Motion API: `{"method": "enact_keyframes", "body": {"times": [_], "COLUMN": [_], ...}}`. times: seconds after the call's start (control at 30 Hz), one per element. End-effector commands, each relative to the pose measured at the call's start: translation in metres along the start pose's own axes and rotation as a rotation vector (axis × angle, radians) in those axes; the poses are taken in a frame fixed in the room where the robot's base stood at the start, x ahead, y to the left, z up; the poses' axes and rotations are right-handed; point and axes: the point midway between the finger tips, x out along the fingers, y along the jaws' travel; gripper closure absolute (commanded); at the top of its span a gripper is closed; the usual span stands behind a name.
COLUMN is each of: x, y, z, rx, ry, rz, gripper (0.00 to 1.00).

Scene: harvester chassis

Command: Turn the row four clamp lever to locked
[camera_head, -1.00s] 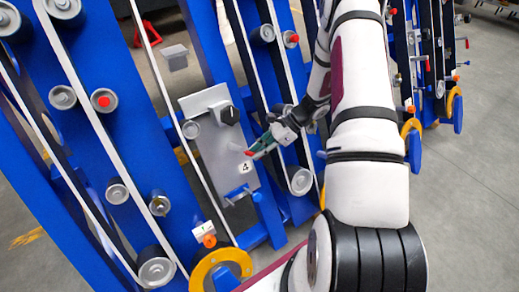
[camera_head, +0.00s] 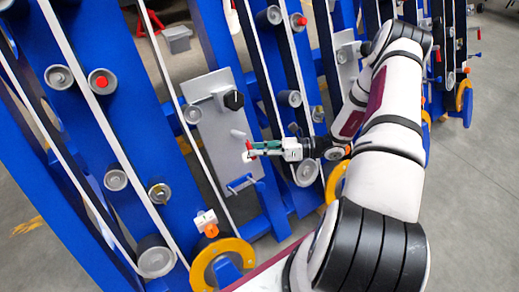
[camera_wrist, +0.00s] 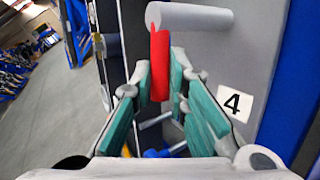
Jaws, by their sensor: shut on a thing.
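The row four plate (camera_head: 215,130) is a grey panel with a black knob (camera_head: 233,100) near its top. The clamp lever is a red bar (camera_wrist: 160,60) hanging from a grey round shaft (camera_wrist: 195,17) in the wrist view. A white label with "4" (camera_wrist: 235,103) is right of it. My gripper (camera_wrist: 160,82) has its teal-padded fingers on both sides of the red lever, shut on it. In the head view my gripper (camera_head: 256,150) reaches the plate from the right, and only a bit of red shows at its tips.
Blue frame posts with belts and rollers stand on both sides of the plate. A grey bar handle (camera_head: 240,184) is below the lever. A yellow ring (camera_head: 220,262) stands at the bottom. Open floor (camera_head: 490,200) lies to the right.

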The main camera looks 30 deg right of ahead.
Motion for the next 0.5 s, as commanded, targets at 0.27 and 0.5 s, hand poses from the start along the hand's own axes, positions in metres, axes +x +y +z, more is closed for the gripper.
{"method": "enact_keyframes", "body": {"times": [0.27, 0.5], "x": [0.0017, 0.0019], "y": [0.001, 0.0012], "z": [-0.0019, -0.0019], "rx": [0.033, 0.036], "ry": [-0.048, -0.053], "rz": [-0.006, -0.007], "gripper": [1.0, 1.0]}}
